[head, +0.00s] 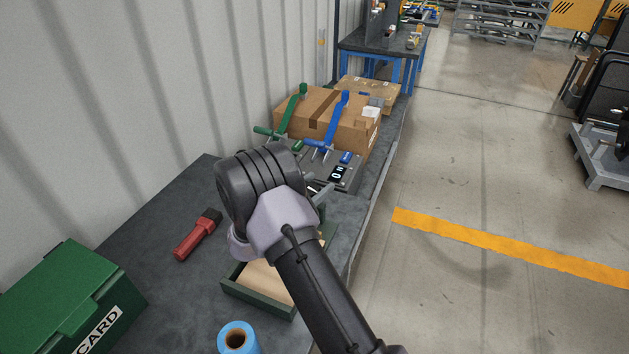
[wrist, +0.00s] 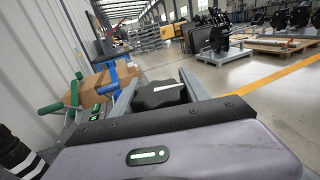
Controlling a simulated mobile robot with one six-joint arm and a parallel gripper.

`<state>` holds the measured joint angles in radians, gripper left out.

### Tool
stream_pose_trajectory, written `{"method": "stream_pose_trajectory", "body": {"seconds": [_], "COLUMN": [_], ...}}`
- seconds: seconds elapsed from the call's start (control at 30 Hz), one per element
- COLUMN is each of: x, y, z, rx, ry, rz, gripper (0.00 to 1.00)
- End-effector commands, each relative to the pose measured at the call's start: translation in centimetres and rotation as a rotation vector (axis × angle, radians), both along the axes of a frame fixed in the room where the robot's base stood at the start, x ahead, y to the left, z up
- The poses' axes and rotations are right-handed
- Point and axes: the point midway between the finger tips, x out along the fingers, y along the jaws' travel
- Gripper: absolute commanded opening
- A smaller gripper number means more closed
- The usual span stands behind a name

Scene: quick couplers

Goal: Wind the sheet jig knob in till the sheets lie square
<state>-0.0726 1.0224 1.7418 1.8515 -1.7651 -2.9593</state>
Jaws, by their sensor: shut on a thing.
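In the wrist view a dark lobed knob (wrist: 161,95) with a white pointer line sits between the two grey fingers of my gripper (wrist: 158,90), which is shut on it. The pointer slants slightly up to the right. In the head view a shallow green tray-like frame (head: 258,296), apparently the sheet jig, lies on the bench with pale tan sheets (head: 262,276) inside. My arm covers its right side, so I cannot tell how square the sheets lie. The knob and most of the gripper are hidden by my wrist in the head view.
A coupler unit (head: 343,176) with green and blue levers and a small display stands beyond my wrist, before cardboard boxes (head: 328,115). A red-handled tool (head: 197,235), a blue roll (head: 237,338) and a green box (head: 70,295) lie around. The corrugated wall borders the bench's left.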

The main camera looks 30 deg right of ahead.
Motion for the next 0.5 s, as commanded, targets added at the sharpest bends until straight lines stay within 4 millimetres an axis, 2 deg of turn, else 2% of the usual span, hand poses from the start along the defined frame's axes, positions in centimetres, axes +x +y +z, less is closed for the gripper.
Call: {"method": "stream_pose_trajectory", "body": {"seconds": [0.5], "x": [-0.09], "y": [-0.14], "z": [0.18], "rx": [-0.003], "ry": [-0.002], "rz": [-0.060], "gripper": [0.13]}}
